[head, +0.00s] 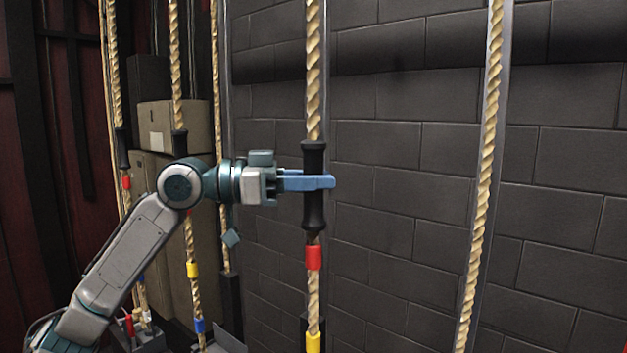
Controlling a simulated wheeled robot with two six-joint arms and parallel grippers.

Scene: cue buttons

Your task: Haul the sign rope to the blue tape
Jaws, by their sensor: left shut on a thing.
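The rope (313,70) in the middle hangs upright in front of the wall and carries a black handle (314,215). My left gripper (318,182) comes in from the left and is shut on this handle. Below the handle the rope has a red tape band (314,257), then a yellow band (313,342) at the picture's bottom edge. No blue tape shows on this rope; its lower part is out of view. No label shows which rope is the sign rope. My right gripper is not in view.
Another rope (175,60) at left has a black handle (180,143), a yellow band (192,270) and a blue band (199,325). More ropes hang farther left. A bare rope (485,170) hangs at right. Cardboard boxes (175,125) stand behind my left arm. A dark block wall (420,200) backs the scene.

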